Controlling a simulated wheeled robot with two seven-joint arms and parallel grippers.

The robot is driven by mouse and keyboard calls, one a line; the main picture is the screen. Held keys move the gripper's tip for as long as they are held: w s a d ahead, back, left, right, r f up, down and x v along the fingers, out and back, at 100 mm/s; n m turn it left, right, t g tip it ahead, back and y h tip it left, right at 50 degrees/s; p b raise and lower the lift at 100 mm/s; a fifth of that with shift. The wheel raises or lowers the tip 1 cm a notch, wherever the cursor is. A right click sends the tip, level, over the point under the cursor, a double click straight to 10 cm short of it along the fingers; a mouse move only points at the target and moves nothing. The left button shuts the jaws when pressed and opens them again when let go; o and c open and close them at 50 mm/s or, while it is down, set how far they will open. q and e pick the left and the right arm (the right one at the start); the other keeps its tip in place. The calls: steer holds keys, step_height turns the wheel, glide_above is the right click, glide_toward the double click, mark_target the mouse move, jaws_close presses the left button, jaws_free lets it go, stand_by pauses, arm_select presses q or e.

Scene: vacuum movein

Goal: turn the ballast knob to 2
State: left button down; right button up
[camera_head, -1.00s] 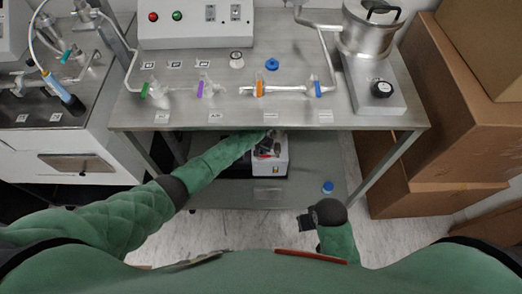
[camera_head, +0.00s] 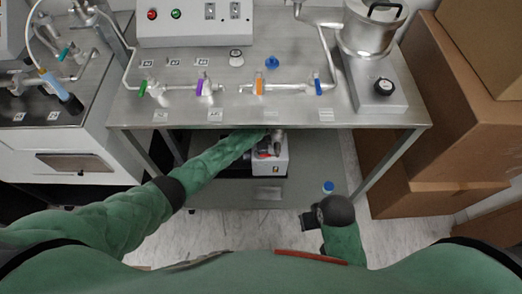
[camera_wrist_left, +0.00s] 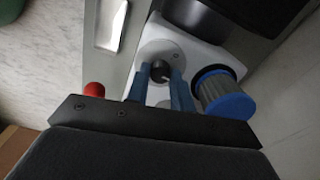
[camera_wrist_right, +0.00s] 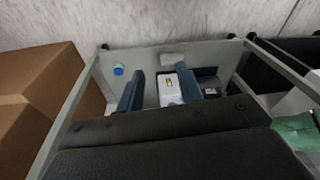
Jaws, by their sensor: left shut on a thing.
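The vacuum pump (camera_head: 270,160) is a white box with a dark body behind it, on the lower shelf under the bench. In the left wrist view its round grey dial plate carries a dark ballast knob (camera_wrist_left: 160,71). My left gripper (camera_wrist_left: 160,76) reaches under the bench and its blue fingers are shut on the knob. The setting on the dial cannot be read. In the head view the bench edge and my arm partly hide the gripper (camera_head: 274,142). My right gripper (camera_head: 307,221) is empty, low in front of the shelf. Its fingers (camera_wrist_right: 160,90) stand apart in the right wrist view.
A blue-capped cylinder (camera_wrist_left: 224,95) and a red cap (camera_wrist_left: 94,89) are beside the knob. The steel bench (camera_head: 200,115) above carries glass valves. A small blue cap (camera_head: 328,187) is on the shelf (camera_head: 225,195). Cardboard boxes (camera_head: 430,150) stand at the right.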

arm_select(q)
steer(key=m, duration=0.3)
steer(key=shift+b, duration=0.3)
steer(key=shift+m, duration=0.6)
arm_select(e)
steer(key=r, duration=0.1)
steer(key=s+r, duration=0.1)
steer(key=r, duration=0.1)
steer(key=shift+d+r, duration=0.1)
steer(key=shift+r, duration=0.05)
steer(key=shift+w+f, duration=0.1)
steer(key=shift+f, duration=0.25)
arm_select(q)
steer(key=c, duration=1.2)
jaws_free()
arm_select(e)
steer(key=shift+r, duration=0.15)
